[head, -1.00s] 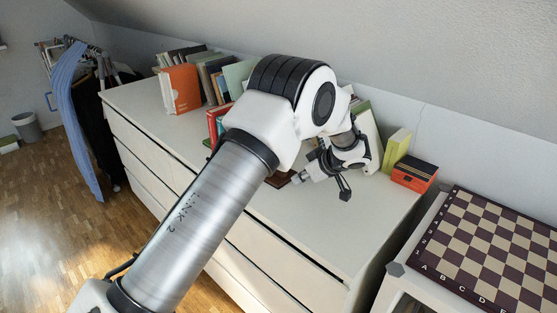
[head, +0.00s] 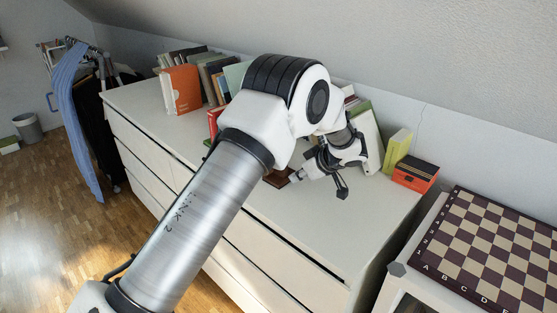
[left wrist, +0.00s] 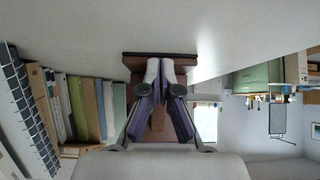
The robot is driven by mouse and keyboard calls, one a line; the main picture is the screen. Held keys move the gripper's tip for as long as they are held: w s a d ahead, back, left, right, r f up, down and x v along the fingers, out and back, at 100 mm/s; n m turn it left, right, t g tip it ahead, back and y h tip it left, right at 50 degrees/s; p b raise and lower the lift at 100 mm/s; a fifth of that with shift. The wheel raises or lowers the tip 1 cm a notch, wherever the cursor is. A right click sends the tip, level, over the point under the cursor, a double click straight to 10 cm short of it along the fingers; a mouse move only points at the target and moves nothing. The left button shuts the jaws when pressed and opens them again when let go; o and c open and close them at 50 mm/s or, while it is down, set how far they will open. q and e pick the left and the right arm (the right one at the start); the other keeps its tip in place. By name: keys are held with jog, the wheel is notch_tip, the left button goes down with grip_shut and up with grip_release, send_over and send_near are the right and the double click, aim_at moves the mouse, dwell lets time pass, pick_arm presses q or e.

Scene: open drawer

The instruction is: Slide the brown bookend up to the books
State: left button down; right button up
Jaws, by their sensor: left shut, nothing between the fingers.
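The brown bookend (head: 278,180) stands on the white dresser top, mostly hidden behind my left arm in the head view. In the left wrist view the brown bookend (left wrist: 183,63) is straight ahead of the fingers, its dark edge along the top. My left gripper (head: 295,177) is shut and empty, with its fingertips at the bookend; they look touching or very near. It also shows in the left wrist view (left wrist: 160,68). A red book (head: 213,122) shows partly beside my arm. Several books (left wrist: 90,105) stand at the left of the wrist view. My right gripper is out of view.
More books, one with an orange cover (head: 182,89), stand at the dresser's back left. A yellow-green book (head: 397,150) and an orange-and-black box (head: 414,175) are at the right. The dresser top's (head: 345,225) front right is clear. A chessboard (head: 490,245) lies right of the dresser.

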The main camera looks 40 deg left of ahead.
pick_arm(q)
jog(key=shift+a, duration=0.15)
dwell(0.4)
jog(key=shift+a+b, duration=0.55)
jog(key=shift+a, duration=0.65)
jog(key=shift+w+a+b, duration=0.15)
jog(key=shift+a+b, duration=0.65)
jog(key=shift+a, duration=1.9)
jog(key=shift+w+a+b, duration=0.15)
jog(key=shift+a+b, duration=0.3)
jog(key=shift+a, duration=3.25)
jog(key=shift+d+r, duration=0.5)
jog(key=shift+d, duration=0.35)
jog(key=shift+d+r, duration=0.55)
jog(key=shift+d, duration=0.3)
jog(key=shift+d+r, duration=0.5)
jog(key=shift+d, duration=0.35)
jog(key=v, duration=0.8)
